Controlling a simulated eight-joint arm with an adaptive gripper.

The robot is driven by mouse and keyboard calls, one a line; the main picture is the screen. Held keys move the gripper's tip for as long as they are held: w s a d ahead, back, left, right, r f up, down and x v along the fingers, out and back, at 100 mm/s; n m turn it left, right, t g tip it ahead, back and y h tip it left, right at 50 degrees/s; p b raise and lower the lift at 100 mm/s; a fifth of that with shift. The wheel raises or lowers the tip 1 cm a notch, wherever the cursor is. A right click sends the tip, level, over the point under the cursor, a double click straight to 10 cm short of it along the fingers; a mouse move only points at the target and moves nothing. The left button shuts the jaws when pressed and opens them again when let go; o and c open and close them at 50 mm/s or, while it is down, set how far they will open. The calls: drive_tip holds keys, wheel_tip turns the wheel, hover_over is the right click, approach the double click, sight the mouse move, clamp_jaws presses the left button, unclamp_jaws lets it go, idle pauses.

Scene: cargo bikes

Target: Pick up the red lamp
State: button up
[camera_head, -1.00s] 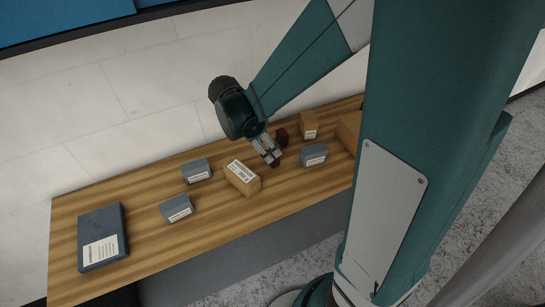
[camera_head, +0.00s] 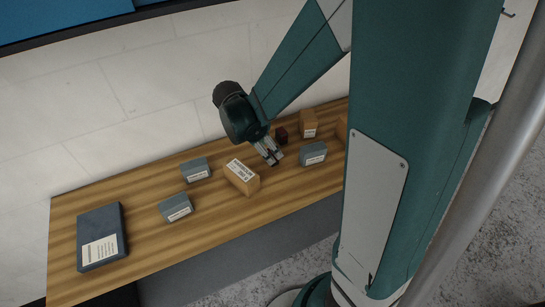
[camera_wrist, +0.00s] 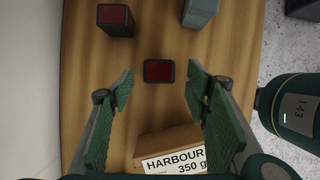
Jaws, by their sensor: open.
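My gripper (camera_wrist: 160,76) is open and points down over the wooden table. A small lamp with a dark casing and red face (camera_wrist: 159,71) lies between and just beyond the fingertips in the wrist view, with gaps on both sides. A second, taller dark-cased block with a red face (camera_wrist: 115,20) stands farther up and left, clear of the fingers. In the head view my gripper (camera_head: 274,158) hides most or all of the small lamp, and the taller dark red block (camera_head: 281,134) shows just behind it.
A labelled cardboard box (camera_head: 242,177) sits close to the gripper; it also shows low in the wrist view (camera_wrist: 165,145). A grey box (camera_head: 313,154) and a brown box (camera_head: 308,123) stand to the right. Grey boxes and a flat dark box (camera_head: 102,237) lie left.

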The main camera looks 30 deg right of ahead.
sight(271, 152)
drive_tip(key=shift+x, duration=2.6)
drive_tip(key=shift+c, duration=0.5)
drive_tip(key=c, duration=0.9)
